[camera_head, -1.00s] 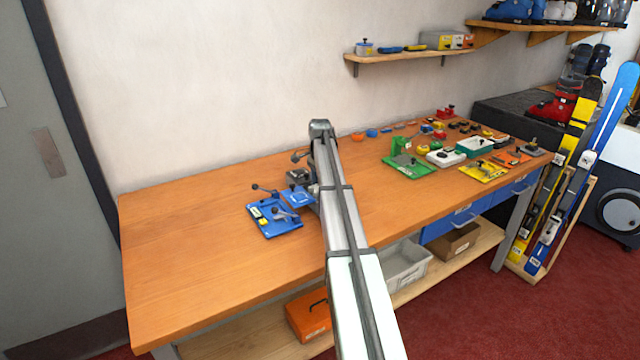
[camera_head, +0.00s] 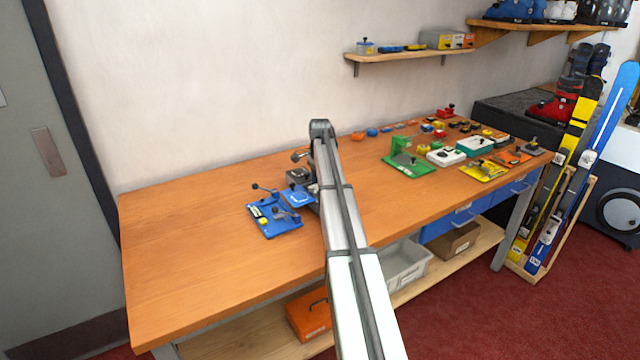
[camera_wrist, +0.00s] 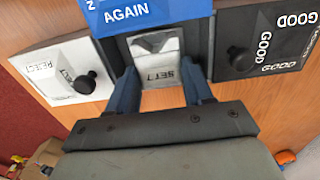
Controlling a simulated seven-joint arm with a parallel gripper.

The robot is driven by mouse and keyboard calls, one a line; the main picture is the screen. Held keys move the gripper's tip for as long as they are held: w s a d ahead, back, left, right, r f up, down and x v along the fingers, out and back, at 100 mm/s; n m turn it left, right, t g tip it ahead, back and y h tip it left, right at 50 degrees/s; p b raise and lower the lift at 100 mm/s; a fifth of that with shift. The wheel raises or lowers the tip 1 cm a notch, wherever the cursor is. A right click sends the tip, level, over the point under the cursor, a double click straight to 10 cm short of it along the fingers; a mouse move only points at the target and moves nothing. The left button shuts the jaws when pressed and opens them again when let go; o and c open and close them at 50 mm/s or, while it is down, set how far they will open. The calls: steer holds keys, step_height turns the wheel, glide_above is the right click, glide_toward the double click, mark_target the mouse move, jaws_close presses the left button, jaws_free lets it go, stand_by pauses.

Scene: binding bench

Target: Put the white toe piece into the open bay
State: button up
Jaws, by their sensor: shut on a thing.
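In the wrist view, my gripper (camera_wrist: 160,72) is shut on a pale white-grey piece (camera_wrist: 155,46), which sits between the two blue-grey fingers. I take it for the white toe piece. Its near face carries dark upside-down lettering. It is framed by a dark surround below a blue plate (camera_wrist: 150,13) marked AGAIN. I cannot tell whether it rests in a bay or is just above one. In the head view, my arm hides the gripper and the piece; the blue plate (camera_head: 298,196) shows just left of the arm.
A pale REJECT block (camera_wrist: 58,68) with a black knob is left of the gripper; a dark GOOD block (camera_wrist: 284,30) with a knob is right. A blue fixture (camera_head: 276,220) with levers stands left on the bench. Green, white and yellow fixtures are farther right. The bench's left end is clear.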

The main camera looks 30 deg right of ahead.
steer(key=shift+f, duration=0.6)
stand_by(0.3)
steer(key=o, duration=1)
steer(key=shift+o, duration=0.2)
step_height(320, 180, up, 12)
steer(key=shift+f, duration=0.2)
stand_by(0.8)
stand_by(0.5)
